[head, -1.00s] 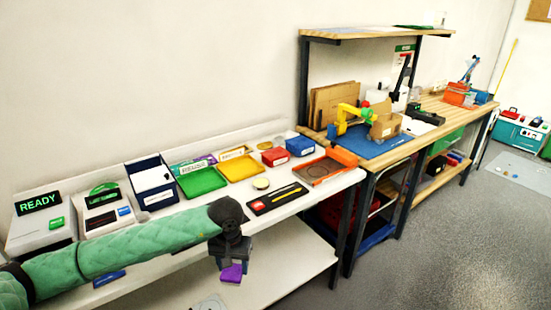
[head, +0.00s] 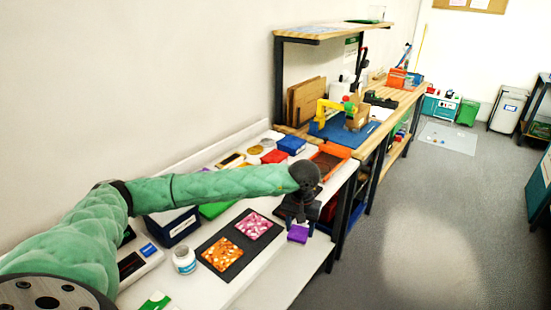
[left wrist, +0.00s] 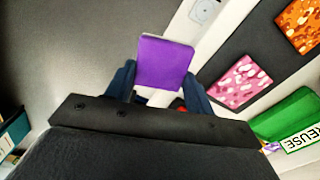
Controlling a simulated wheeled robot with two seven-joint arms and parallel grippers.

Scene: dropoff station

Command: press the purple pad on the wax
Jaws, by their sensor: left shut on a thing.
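I cannot tell for sure which thing is the wax; my arm hides part of the table. The pad touches nothing but the gripper. My right gripper is not in view.
A dark board (head: 236,268) with an orange tile (head: 221,254) and a pink tile (head: 253,225) lies on the white table. A white jar (head: 184,260) stands beside it. Blue (head: 292,145) and red (head: 273,156) boxes stand farther back. Floor (head: 410,240) at right is clear.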

